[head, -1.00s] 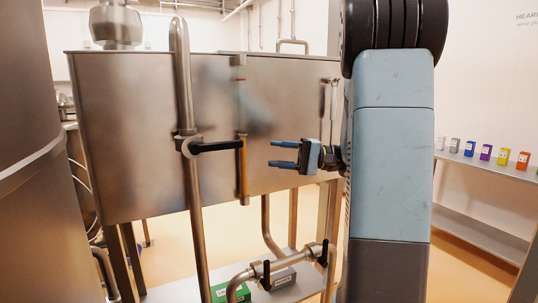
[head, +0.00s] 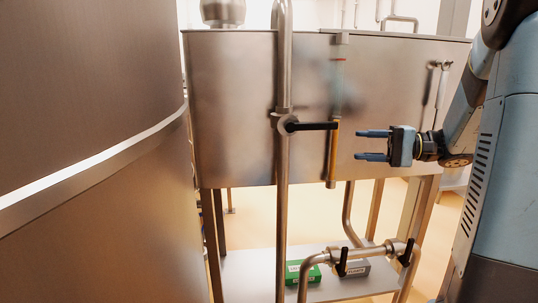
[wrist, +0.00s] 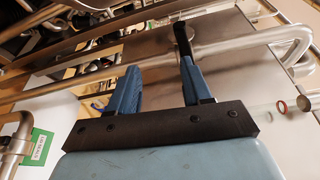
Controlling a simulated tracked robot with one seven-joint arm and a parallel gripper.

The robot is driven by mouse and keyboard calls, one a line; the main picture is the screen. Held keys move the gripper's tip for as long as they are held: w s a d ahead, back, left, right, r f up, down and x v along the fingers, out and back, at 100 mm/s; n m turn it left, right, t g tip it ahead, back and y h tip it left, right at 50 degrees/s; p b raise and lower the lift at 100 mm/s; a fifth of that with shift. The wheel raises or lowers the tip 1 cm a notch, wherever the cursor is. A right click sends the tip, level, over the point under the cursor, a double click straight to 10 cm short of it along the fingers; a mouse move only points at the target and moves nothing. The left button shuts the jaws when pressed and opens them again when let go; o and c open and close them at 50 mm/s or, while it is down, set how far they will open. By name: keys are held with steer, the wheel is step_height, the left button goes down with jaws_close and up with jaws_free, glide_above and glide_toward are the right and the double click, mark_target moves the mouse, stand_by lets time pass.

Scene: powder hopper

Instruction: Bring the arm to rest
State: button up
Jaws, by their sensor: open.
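My gripper (head: 374,145) is in front of the steel hopper (head: 235,110), at the right in the head view. Its two blue fingers point left and are apart, with nothing between them. In the head view they point toward the sight tube (head: 334,130) and the black-handled valve (head: 308,126) on the vertical pipe. In the wrist view the gripper (wrist: 155,88) is also open, and the black handle (wrist: 183,40) shows just beyond one fingertip. I cannot tell whether they touch. My arm runs off to the right.
A large steel cylinder (head: 90,150) fills the left side. Lower pipes with black-handled valves (head: 342,262) stand in front of a low shelf (head: 250,272). On it are a green box (head: 303,273) and a grey box (head: 354,268).

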steer(key=s+a+f+n+g+h, duration=0.1)
steer(key=s+a+f+g+h, duration=0.3)
steer(key=s+a+h, duration=0.5)
steer(key=s+d+f+n+t+h, duration=0.1)
steer(key=s+d+n+t+h, duration=0.1)
steer(key=s+d+t+h, duration=0.3)
steer(key=shift+s+n+h, duration=0.4)
steer(key=shift+s+h, duration=1.1)
steer(key=shift+s, duration=1.4)
steer(key=shift+d, duration=0.1)
